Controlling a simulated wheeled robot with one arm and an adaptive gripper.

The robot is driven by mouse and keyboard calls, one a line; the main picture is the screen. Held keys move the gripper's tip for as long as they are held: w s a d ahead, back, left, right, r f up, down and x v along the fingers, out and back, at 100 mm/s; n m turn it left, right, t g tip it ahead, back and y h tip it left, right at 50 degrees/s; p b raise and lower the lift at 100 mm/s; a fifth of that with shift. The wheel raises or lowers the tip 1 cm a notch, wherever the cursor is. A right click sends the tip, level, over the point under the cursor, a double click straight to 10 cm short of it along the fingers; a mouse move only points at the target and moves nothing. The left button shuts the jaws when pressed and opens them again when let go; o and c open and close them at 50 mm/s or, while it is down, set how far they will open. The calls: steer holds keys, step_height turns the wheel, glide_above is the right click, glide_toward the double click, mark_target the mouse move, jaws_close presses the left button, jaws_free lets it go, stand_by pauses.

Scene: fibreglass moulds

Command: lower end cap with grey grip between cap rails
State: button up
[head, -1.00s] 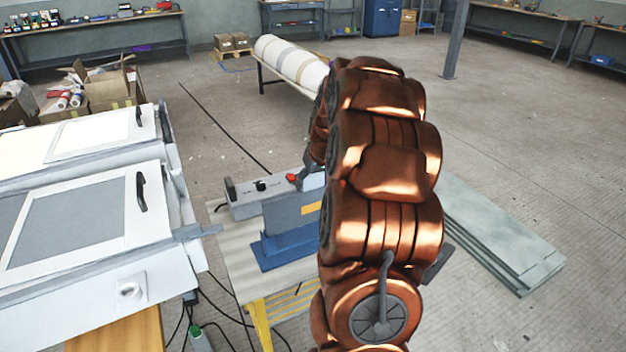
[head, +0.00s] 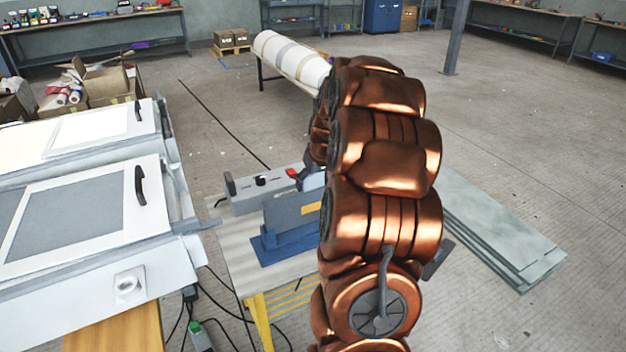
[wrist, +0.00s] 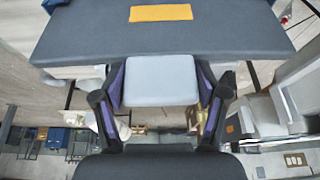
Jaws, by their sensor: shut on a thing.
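The end cap is a dark grey panel with an orange label. In the head view the end cap (head: 285,217) is upright over a blue stepped base (head: 275,250), which may be the cap rails. I cannot tell whether the cap touches it. In the wrist view the end cap (wrist: 110,30) fills the top. My gripper (wrist: 160,95) is shut on the light grey grip (wrist: 160,80), one finger on each side. My copper arm hides the gripper and the cap's right end in the head view.
The blue base stands on a pale bench (head: 233,260) with yellow legs. A grey box (head: 260,192) with a red knob lies behind the cap. White mould units (head: 95,255) stand close on the left. Flat grey-green sheets (head: 500,235) lie on the floor to the right.

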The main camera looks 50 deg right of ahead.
mark_target(314, 188)
steer(key=shift+f+b, duration=0.8)
steer(key=shift+f, duration=0.85)
steer(key=o, duration=1.9)
steer(key=shift+c, duration=0.2)
steer(key=v, duration=1.2)
